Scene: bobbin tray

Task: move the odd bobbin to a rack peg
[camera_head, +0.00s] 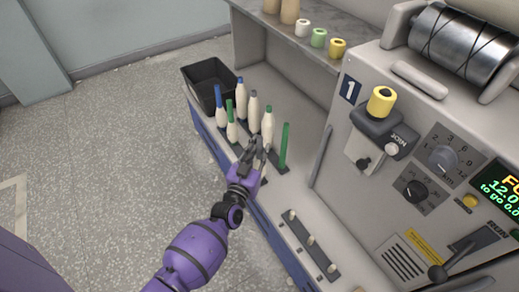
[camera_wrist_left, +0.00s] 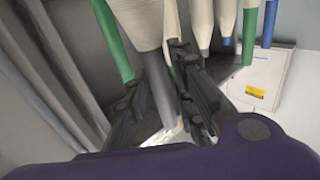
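A rack with pegs (camera_head: 299,227) lies on the ledge nearer the front. My right gripper is not in view.
A bare green tube (camera_head: 285,147) stands just right of the gripper. A black bin (camera_head: 207,74) sits at the ledge's far end. The machine panel (camera_head: 349,190) rises to the right. Small spools (camera_head: 319,38) stand on the shelf above.

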